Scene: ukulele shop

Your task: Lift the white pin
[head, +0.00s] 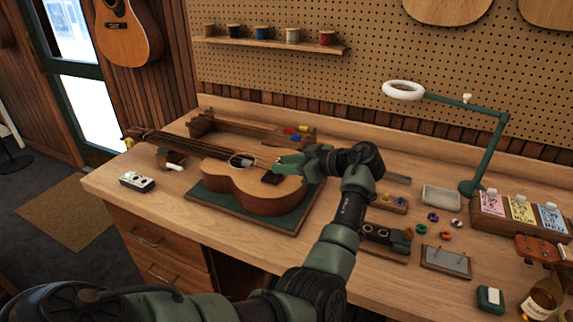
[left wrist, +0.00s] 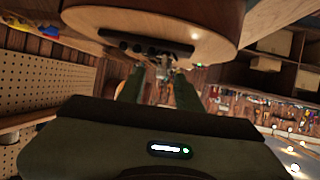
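The ukulele (head: 262,197) lies face up on a green mat (head: 205,195) on the workbench, its neck pointing left. Its dark bridge (head: 271,177) is next to my left gripper (head: 283,164), which hangs over the body from the right. In the left wrist view the two green fingers (left wrist: 158,82) stand apart, with a gap between them. The ukulele body (left wrist: 190,22) and dark bridge (left wrist: 148,46) lie just beyond their tips. Small pale shapes show between the tips, but I cannot tell whether one is the white pin. My right gripper is out of view.
A green lamp (head: 489,150) and a card holder (head: 520,222) stand on the right. A grey tray (head: 441,198) and several small coloured parts lie between them and the ukulele. A white-topped device (head: 136,181) sits left. The bench's front left is mostly clear.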

